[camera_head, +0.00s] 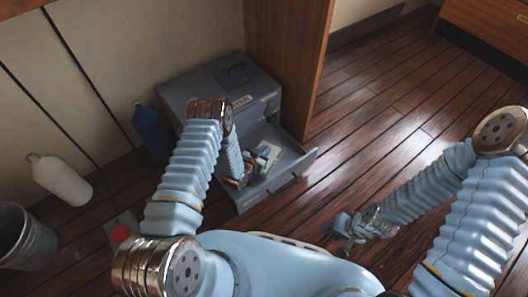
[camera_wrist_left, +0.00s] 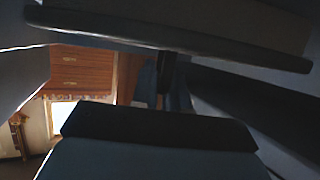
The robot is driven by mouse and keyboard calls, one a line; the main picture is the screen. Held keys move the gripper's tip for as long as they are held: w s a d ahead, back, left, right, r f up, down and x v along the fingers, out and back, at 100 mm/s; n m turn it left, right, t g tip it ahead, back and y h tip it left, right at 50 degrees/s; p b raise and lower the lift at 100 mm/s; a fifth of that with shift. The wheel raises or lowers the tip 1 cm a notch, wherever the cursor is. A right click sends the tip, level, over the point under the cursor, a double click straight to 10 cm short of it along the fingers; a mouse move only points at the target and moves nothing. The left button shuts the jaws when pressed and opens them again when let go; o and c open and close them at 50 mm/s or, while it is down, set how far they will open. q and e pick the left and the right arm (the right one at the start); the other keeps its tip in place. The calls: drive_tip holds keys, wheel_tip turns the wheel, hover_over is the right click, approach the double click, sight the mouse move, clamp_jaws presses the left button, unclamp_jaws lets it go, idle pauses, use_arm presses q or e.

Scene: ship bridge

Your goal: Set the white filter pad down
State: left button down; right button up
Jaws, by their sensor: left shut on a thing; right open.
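My left gripper (camera_head: 256,166) reaches down into the open drawer (camera_head: 294,163) of a grey cabinet. It is shut on a small pale, flat piece (camera_head: 271,152), which looks like the white filter pad. The pad's lower side is hidden, so I cannot tell whether it touches the drawer floor. In the left wrist view, dark surfaces fill most of the picture and the pad cannot be made out.
The grey cabinet (camera_head: 205,80) stands against the wall beside a wooden panel (camera_head: 285,60). A blue bottle (camera_head: 150,130), a white bottle (camera_head: 60,180), a metal bucket (camera_head: 25,237) and a plate with a red disc (camera_head: 121,233) are at the left. The wooden floor at right is clear.

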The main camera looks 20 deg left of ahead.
use_arm(q)
drive_tip(key=c, duration=1.6)
unclamp_jaws()
drive_tip(key=shift+f, duration=0.1)
drive_tip(key=o, duration=0.5)
drive_tip(key=shift+c, duration=0.2)
drive_tip(key=shift+r, duration=0.3)
drive_tip(key=p+v, duration=0.1)
drive_tip(key=v, duration=0.6)
drive_tip(key=shift+s, duration=0.25)
